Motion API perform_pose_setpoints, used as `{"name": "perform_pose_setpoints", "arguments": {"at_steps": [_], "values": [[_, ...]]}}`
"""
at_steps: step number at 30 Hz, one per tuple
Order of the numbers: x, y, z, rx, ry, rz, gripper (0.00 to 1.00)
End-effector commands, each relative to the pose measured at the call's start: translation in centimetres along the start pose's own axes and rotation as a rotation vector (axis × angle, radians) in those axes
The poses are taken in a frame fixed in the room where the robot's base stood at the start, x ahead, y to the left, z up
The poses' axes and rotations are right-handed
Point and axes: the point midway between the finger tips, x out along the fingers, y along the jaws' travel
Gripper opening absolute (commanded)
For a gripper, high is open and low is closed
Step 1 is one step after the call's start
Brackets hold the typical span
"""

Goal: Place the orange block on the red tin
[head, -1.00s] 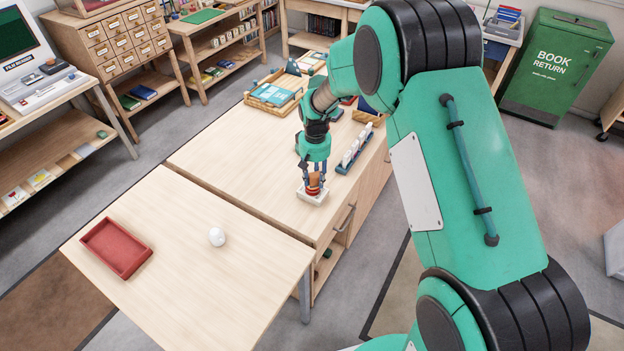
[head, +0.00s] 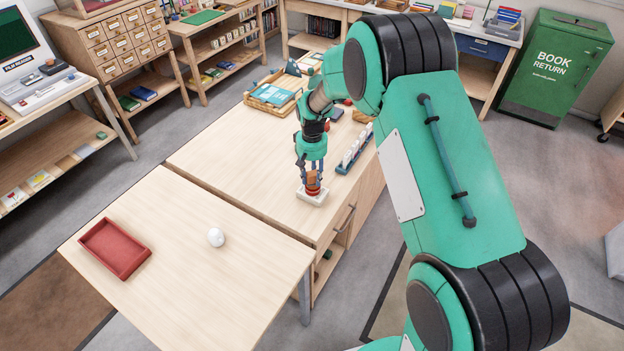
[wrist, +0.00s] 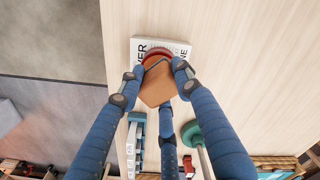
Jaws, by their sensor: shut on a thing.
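My gripper (head: 312,180) points down over the cabinet top near its front right edge. Its fingers are shut on the orange block (wrist: 157,88), which is tilted in the wrist view. The block also shows between the fingers in the head view (head: 313,177). The red tin (head: 314,190) is directly below the block, and its rim (wrist: 154,54) shows past the block in the wrist view. The tin stands on a white lettered box or book (head: 311,198). Whether block and tin touch is hidden by the fingers.
A blue rack with white cards (head: 356,149) stands close behind and right of my gripper. A wooden tray with teal books (head: 270,95) is farther back. The cabinet top left of my gripper is clear.

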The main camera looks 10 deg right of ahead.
Motion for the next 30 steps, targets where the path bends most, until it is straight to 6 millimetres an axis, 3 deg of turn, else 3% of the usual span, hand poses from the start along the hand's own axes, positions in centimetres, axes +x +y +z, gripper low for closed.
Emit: {"name": "perform_pose_setpoints", "arguments": {"at_steps": [4, 17, 18, 21, 30], "values": [[0.98, 0.01, -0.06, 0.0, 0.001, 0.0, 0.08], [1.3, 0.0, -0.04, 0.0, 0.001, 0.0, 0.08], [1.35, 0.01, -0.05, 0.0, 0.001, 0.0, 0.35], [1.31, 0.0, -0.04, 0.0, 0.001, 0.0, 0.52], [1.25, 0.01, -0.05, 0.0, 0.001, 0.0, 0.52]]}}
